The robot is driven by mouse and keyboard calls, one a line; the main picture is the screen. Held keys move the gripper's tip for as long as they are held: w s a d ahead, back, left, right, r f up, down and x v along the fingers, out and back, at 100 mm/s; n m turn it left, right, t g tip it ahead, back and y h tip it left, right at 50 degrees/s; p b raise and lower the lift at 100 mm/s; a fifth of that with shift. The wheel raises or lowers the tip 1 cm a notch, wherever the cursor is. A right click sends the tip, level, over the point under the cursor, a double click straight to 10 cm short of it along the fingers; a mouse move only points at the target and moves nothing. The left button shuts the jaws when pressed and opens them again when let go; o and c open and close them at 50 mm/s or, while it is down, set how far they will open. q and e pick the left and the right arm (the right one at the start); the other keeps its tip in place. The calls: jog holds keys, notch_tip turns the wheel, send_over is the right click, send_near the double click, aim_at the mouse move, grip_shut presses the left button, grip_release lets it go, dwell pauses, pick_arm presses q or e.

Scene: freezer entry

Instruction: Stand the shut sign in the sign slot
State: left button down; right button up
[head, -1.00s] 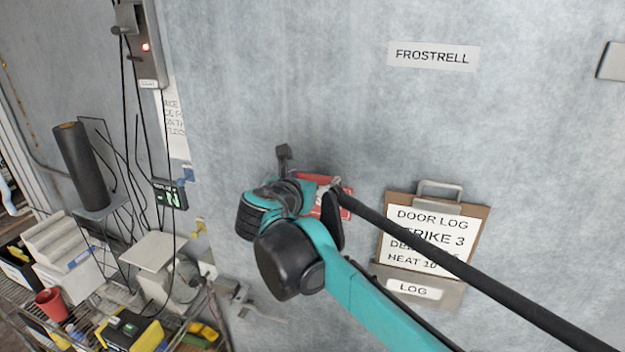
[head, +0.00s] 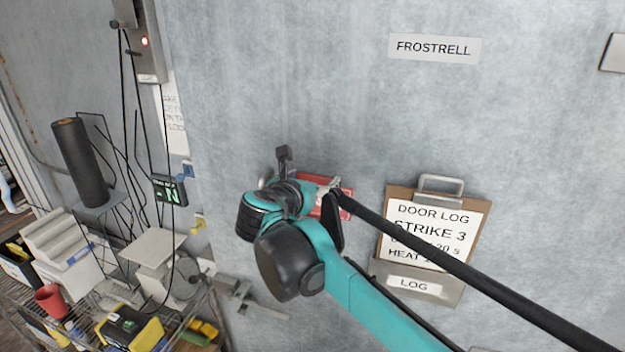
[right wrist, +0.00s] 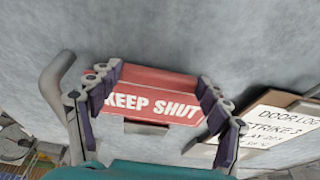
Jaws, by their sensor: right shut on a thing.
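The red shut sign (head: 312,179) is against the grey door panel, partly hidden behind my right arm in the head view. In the right wrist view the sign (right wrist: 150,103) reads "KEEP SHUT" in white letters and looks nearly level. My right gripper (right wrist: 156,100) is shut on it, with a finger at each side end. A small grey bracket (right wrist: 147,128), which looks like the sign slot, shows just under the sign's lower edge. Whether the sign's lower edge is inside it or in front of it, I cannot tell. My left gripper is not in view.
A clipboard (head: 433,213) reading "DOOR LOG" hangs right of the sign. A grey lever (right wrist: 56,82) stands close left of my right gripper. A wire shelf with a red cup (head: 51,300) and yellow-black boxes (head: 130,330) is at lower left.

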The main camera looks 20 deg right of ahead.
jog(key=o, duration=1.1)
jog(key=shift+c, duration=0.2)
jog(key=v, duration=1.1)
jog(key=s+d+f+m+g+y+b, duration=0.1)
jog(key=s+d+f+m+b, duration=0.35)
jog(key=f, duration=0.75)
jog(key=s+d+f+m+g+y+b, duration=0.15)
jog(key=f+m+b, duration=0.45)
jog(key=f, duration=0.6)
jog(key=s+d+f+m+g+y+b, duration=0.1)
jog(key=s+d+f+m+g+b, duration=0.15)
jog(key=f+b, duration=0.7)
jog(key=s+a+f+m+y+b, duration=0.1)
jog(key=s+f+m+b, duration=0.3)
jog(key=f, duration=1.1)
jog(key=s+a+f+m+y+b, duration=0.1)
jog(key=s+f+m+y+b, duration=0.2)
jog(key=f+m+b, duration=0.6)
notch_tip(320, 180, down, 6)
jog(key=s+m, duration=0.1)
jog(key=m, duration=0.2)
jog(key=shift+s+f+y, duration=0.15)
jog(key=shift+s+y, duration=0.05)
jog(key=shift+y, duration=0.15)
